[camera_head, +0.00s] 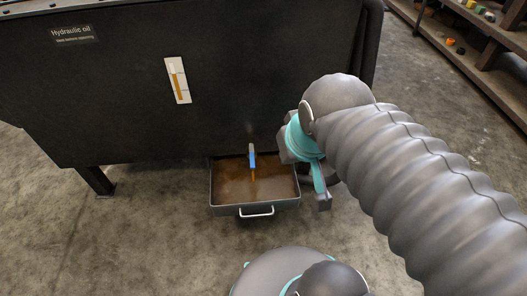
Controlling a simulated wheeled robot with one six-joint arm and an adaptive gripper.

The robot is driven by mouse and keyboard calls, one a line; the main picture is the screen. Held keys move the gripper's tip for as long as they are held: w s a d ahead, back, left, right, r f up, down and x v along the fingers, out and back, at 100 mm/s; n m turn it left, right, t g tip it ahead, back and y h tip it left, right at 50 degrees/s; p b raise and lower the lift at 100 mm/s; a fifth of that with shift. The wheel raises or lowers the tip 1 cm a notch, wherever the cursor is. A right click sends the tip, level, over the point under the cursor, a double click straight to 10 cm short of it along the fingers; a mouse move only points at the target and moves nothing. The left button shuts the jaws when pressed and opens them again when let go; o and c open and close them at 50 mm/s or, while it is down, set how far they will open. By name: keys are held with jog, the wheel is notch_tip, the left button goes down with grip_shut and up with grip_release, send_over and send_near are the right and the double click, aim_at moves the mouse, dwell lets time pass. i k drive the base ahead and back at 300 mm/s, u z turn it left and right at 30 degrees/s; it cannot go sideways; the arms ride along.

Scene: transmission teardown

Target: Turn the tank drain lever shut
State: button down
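The dark tank (225,70) fills the upper left, with a "Hydraulic oil" label on its front. A small drain tap with a blue lever (252,160) shows low on the tank front. The lever looks lengthwise with the spout in the picture. An orange stream of oil (253,174) runs down below it. A grey drain tray (228,211) with brown oil in it stands underneath. My gripper (322,196) is to the right of the lever and tray edge, apart from the lever. Its fingers are partly hidden by my wrist, so their opening is unclear.
A sight gauge (178,81) with an amber column is on the tank front. A shelf (480,45) with small coloured parts stands at the upper right. The concrete floor left of the tray is clear.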

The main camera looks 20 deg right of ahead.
aim_at(251, 154)
jog(key=u, duration=0.55)
jog(key=k, duration=1.3)
jog(key=u, duration=0.95)
jog(key=i, duration=1.15)
jog(key=z, duration=0.8)
